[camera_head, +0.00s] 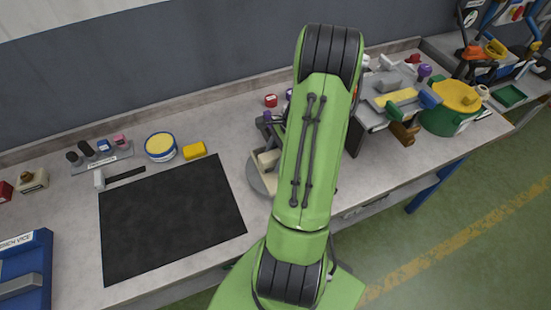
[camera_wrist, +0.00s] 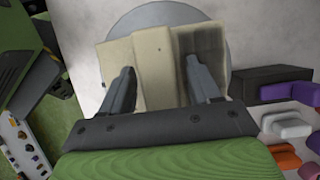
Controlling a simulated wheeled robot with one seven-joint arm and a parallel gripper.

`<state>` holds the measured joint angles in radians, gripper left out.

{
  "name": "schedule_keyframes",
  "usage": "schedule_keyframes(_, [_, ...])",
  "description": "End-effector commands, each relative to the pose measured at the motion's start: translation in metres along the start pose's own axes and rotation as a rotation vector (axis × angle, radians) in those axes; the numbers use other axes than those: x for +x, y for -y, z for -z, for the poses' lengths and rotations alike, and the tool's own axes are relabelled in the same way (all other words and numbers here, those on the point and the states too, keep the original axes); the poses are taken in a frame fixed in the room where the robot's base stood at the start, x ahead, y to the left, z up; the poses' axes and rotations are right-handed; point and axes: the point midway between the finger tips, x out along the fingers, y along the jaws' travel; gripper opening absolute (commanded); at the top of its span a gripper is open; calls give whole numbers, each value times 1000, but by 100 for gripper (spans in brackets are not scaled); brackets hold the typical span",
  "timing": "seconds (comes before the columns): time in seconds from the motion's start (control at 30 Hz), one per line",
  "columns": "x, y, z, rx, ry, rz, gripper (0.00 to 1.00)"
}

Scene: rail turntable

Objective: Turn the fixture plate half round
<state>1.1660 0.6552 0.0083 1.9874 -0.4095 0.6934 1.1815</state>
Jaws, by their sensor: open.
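The beige fixture plate (camera_wrist: 114,58) lies on a round grey turntable disc (camera_wrist: 165,16) in the wrist view, with a raised beige bar (camera_wrist: 153,50) across its middle. My gripper (camera_wrist: 160,72) is open, one finger on each side of the bar. A gap shows beside the right finger; whether either finger touches the bar I cannot tell. In the head view the disc (camera_head: 257,179) and part of the plate (camera_head: 268,160) show left of my green arm, which hides the rest of them and my gripper.
A black mat (camera_head: 170,215) lies left of the turntable. A grey machine (camera_head: 385,100) and green drum (camera_head: 447,120) stand to the right. In the wrist view a dark block (camera_wrist: 270,82) sits right of the disc.

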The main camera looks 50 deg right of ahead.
Motion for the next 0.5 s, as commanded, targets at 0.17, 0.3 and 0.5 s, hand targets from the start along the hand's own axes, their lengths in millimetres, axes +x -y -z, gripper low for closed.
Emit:
schedule_keyframes(0.17, [7,0,0,0,0,-1,62])
schedule_keyframes(0.3, [6,0,0,0,-1,0,62])
schedule_keyframes(0.5, [6,0,0,0,0,0,33])
